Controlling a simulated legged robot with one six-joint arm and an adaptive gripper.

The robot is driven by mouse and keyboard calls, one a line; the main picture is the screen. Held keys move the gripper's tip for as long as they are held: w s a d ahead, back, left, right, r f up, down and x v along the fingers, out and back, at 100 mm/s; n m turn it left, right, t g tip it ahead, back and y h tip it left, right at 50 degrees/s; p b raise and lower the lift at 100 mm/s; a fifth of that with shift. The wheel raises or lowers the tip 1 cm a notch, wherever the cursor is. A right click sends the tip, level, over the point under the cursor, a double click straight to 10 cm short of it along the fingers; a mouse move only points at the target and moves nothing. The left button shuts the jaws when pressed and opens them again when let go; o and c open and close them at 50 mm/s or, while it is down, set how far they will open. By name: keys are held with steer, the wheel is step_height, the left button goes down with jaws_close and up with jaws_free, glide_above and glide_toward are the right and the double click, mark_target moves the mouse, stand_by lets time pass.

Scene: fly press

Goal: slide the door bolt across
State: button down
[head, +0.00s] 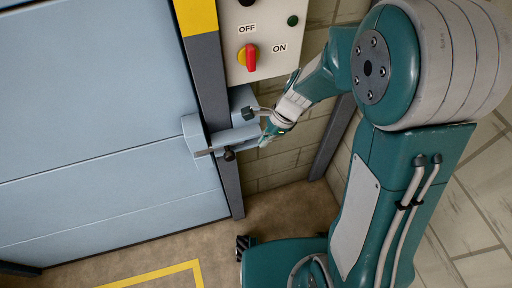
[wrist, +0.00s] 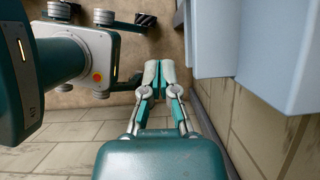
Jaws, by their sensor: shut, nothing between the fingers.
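The door bolt (head: 236,137) is a light blue-grey barrel and bracket assembly at the right edge of the pale blue door (head: 100,110). A dark knob (head: 229,155) sticks out at its lower side, with a thin grey bar beside it. My gripper (head: 264,128) is just right of the bolt in the head view, partly overlapping its right end; contact cannot be told. In the wrist view my gripper (wrist: 154,82) is shut with its fingertips together and nothing between them. A pale blue-grey block (wrist: 245,75) is close on the right there, apart from the fingers.
A control panel (head: 262,40) with a red and yellow switch is above the bolt. A dark door post (head: 212,85) stands behind it. Brick wall (head: 277,170) is to the right. The brown floor (head: 285,212) carries a yellow line (head: 160,273).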

steer(key=v, duration=0.5)
steer(key=shift+a+r, duration=0.1)
steer(key=shift+r, duration=0.15)
steer(key=shift+a, duration=0.15)
steer(key=s+d+r+n+t+h, duration=0.2)
steer(key=s+d+r+n+t, duration=0.1)
steer(key=s+r+n, duration=0.4)
steer(key=s+d+r+n+t+h, duration=0.3)
steer(key=s+d+r+n, duration=0.3)
steer(key=s+r+n, duration=0.1)
steer(key=shift+d+r+n+t, duration=0.4)
steer(key=shift+r+n, duration=0.1)
steer(key=shift+n, duration=0.2)
steer(key=shift+a, duration=0.1)
